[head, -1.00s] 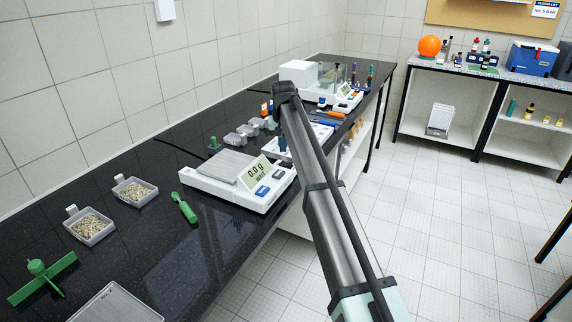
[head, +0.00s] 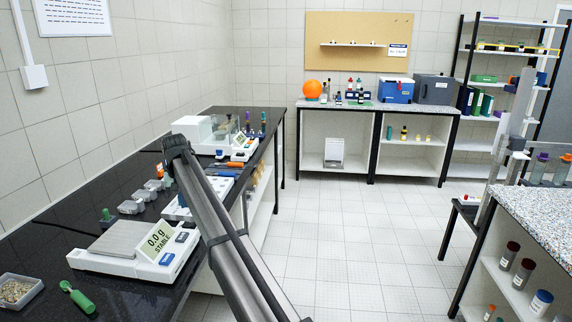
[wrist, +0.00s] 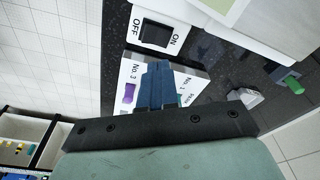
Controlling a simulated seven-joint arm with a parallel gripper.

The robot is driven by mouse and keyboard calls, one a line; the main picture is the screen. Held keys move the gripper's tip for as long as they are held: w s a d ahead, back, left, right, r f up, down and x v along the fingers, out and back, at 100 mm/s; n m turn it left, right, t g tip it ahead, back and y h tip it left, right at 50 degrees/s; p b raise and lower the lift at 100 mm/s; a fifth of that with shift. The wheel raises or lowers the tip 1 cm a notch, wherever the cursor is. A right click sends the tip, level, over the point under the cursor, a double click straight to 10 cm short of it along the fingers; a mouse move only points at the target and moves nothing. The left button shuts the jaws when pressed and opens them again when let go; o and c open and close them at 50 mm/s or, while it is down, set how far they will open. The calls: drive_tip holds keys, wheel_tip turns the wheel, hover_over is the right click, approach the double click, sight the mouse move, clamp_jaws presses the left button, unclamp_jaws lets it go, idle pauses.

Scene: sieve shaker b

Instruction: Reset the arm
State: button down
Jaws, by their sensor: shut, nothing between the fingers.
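My arm reaches from the bottom of the head view up over the black bench (head: 60,232), and its far end is above the bench near the white device at the back. My gripper shows in the wrist view (wrist: 157,88) as dark blue fingers pressed together, with nothing between them. Below the fingers is a white panel (wrist: 190,68) with numbered labels, "No. 3" and "No. 1" among them, and a purple piece. I cannot tell whether the fingers touch it. In the head view the fingers are not clearly visible.
A black OFF/ON switch (wrist: 157,34) is close to the fingers. A balance (head: 135,248) reading 0.0 g stands on the near bench, beside a green-handled tool (head: 76,297) and a tray of grains (head: 18,290). A speckled worktop (head: 545,215) is at right. The floor between is clear.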

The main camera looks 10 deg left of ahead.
drive_tip(key=d+f+m, duration=0.1)
drive_tip(key=d+f, duration=0.9)
drive_tip(key=d, duration=0.3)
drive_tip(key=d+f+m, duration=0.1)
drive_tip(key=d+f, duration=0.9)
drive_tip(key=d, duration=0.4)
drive_tip(key=s+d+f+m, duration=0.1)
drive_tip(key=s+d+f, duration=0.4)
drive_tip(key=d, duration=0.4)
drive_tip(key=s+d+f+m+g, duration=0.1)
drive_tip(key=s+d+f, duration=0.45)
drive_tip(key=d, duration=0.35)
drive_tip(key=s+d+f+m, duration=0.1)
drive_tip(key=s+d+f, duration=0.4)
drive_tip(key=d, duration=0.4)
drive_tip(key=s+d+f+m, duration=0.1)
drive_tip(key=s+d+f, duration=0.4)
drive_tip(key=s+d, duration=0.35)
drive_tip(key=s+f+g, duration=0.3)
drive_tip(key=s+f, duration=0.7)
drive_tip(key=s, duration=0.4)
drive_tip(key=s+f+g, duration=0.4)
drive_tip(key=s+f, duration=0.6)
drive_tip(key=s, duration=0.5)
drive_tip(key=shift+s+a+h, duration=0.25)
drive_tip(key=shift+a+h, duration=0.15)
drive_tip(key=shift+a, duration=0.05)
